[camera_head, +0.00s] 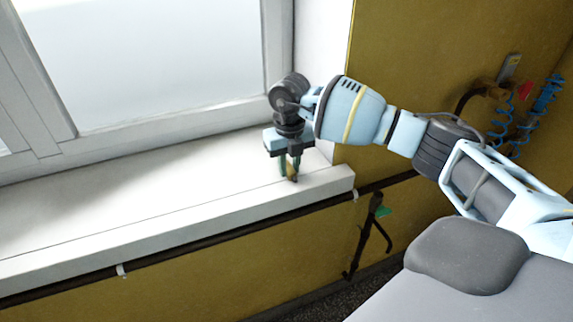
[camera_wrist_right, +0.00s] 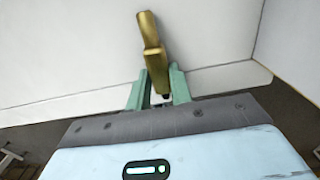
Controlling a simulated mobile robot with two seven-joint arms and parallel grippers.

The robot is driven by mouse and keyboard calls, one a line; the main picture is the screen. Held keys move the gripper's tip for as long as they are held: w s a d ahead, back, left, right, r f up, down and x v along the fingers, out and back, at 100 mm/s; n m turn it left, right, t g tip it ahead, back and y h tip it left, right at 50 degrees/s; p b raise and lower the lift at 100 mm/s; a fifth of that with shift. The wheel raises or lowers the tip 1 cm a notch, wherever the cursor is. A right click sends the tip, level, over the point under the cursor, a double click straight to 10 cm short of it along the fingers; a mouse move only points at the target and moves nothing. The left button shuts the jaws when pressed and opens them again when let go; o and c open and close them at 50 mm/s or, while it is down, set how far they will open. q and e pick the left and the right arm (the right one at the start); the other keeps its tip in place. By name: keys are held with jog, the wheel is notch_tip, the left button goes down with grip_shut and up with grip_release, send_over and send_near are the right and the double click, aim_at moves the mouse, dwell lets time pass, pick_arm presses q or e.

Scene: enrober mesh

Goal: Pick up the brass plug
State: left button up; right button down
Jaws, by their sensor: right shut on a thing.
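The brass plug (camera_wrist_right: 152,45) shows in the right wrist view as a gold-coloured piece with a narrow upper end and a wider lower block. My right gripper (camera_wrist_right: 159,88) has its two green fingers on either side of the plug's lower end and is shut on it. In the head view the right gripper (camera_head: 289,172) points down at the right end of the white window sill (camera_head: 150,217). A small part of the plug (camera_head: 291,170) shows between the fingers there. I cannot tell whether the plug touches the sill. My left gripper is not in view.
The window frame (camera_head: 165,132) stands behind the sill, and a white side wall (camera_head: 322,50) closes its right end. A dark pipe (camera_head: 190,237) runs below the sill's front edge. Blue coiled hoses (camera_head: 546,95) hang on the yellow wall at right. The sill's left part is clear.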

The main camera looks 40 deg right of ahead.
aim_at(292, 169)
jog(key=shift+r, duration=0.1)
jog(key=shift+r, duration=0.45)
jog(key=shift+s+d+r, duration=0.1)
jog(key=shift+s+r, duration=0.1)
jog(key=shift+r, duration=0.45)
jog(key=shift+s+d+r, duration=0.1)
jog(key=shift+s+r, duration=0.05)
jog(key=shift+r, duration=0.45)
jog(key=s+d+r, duration=0.1)
jog(key=s+d, duration=0.2)
jog(key=s, duration=1.2)
jog(key=shift+r+b, duration=0.25)
jog(key=shift+b, duration=0.2)
